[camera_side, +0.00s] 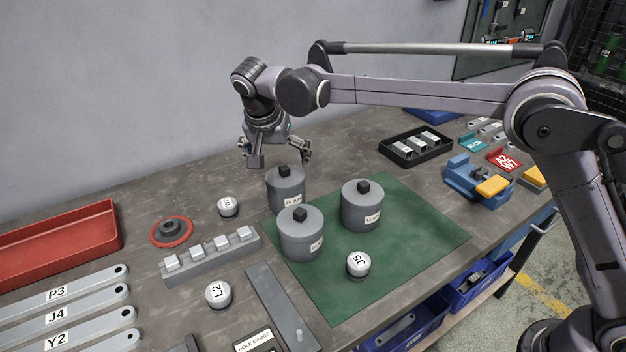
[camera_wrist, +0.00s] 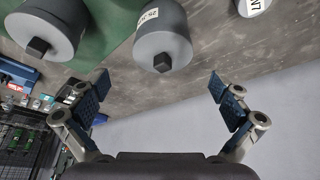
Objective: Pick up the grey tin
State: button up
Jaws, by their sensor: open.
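Three grey tins with black square knobs and white labels stand upright close together on and by the green mat (camera_side: 415,235). In the side view they are the back tin (camera_side: 285,188), the right tin (camera_side: 362,210) and the front tin (camera_side: 301,240). I cannot tell which one the task means. My gripper (camera_side: 281,154) is open and empty, just above and behind the back tin, apart from it. In the wrist view, a tin (camera_wrist: 162,42) lies ahead of the spread fingers (camera_wrist: 160,95), beyond their tips. Another tin (camera_wrist: 45,32) is at upper left. The third tin is not clearly seen there.
White labelled pucks stand around: one left of the back tin (camera_side: 228,206), one on the mat (camera_side: 358,264), one in front (camera_side: 218,293). A grey rail with blocks (camera_side: 210,262) lies left. A black tray (camera_side: 416,146) and blue vise (camera_side: 470,178) are right. The wall is behind.

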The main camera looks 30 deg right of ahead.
aim_at(283, 177)
jog(key=x, duration=1)
jog(key=shift+w+f, duration=0.2)
jog(key=shift+f, duration=0.2)
jog(key=shift+c, duration=0.3)
jog(key=c, duration=1.1)
